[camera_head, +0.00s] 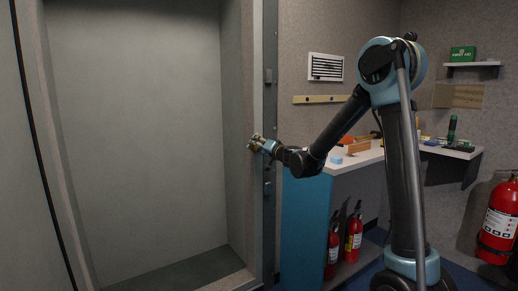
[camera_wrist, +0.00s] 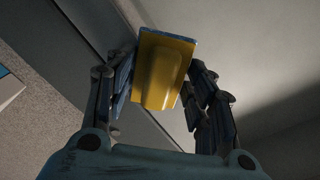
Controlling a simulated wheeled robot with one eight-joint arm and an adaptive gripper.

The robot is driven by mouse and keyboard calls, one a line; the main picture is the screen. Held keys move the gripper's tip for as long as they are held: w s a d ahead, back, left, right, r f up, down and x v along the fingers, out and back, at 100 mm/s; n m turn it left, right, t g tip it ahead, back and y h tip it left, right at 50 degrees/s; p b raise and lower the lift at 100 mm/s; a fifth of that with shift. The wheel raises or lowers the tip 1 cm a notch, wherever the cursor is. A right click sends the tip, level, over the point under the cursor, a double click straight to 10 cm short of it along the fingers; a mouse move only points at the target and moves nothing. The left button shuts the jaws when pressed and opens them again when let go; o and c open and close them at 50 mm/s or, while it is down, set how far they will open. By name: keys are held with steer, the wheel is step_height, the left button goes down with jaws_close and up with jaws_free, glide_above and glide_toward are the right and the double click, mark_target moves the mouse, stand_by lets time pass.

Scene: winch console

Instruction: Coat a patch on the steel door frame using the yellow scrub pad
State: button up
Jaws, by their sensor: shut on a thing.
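My gripper (camera_wrist: 158,98) is shut on the yellow scrub pad (camera_wrist: 163,68), which sits between its fingers in the wrist view. The pad has a raised yellow ridge and a thin blue-grey edge along its top. In the head view my gripper (camera_head: 256,142) is at the steel door frame (camera_head: 257,215), at about mid-height on its right upright. The pad is too small to make out there. I cannot tell whether the pad touches the frame. No coated patch can be made out on the frame.
A blue-sided counter (camera_head: 305,225) stands right of the frame, with a light blue block (camera_head: 336,160) and other small items on top. Red fire extinguishers (camera_head: 354,235) stand below it, and another (camera_head: 498,222) hangs at far right. The doorway (camera_head: 140,130) left of the gripper is clear.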

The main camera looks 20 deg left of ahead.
steer(key=shift+w+a, duration=0.45)
steer(key=shift+a, duration=0.1)
stand_by(0.4)
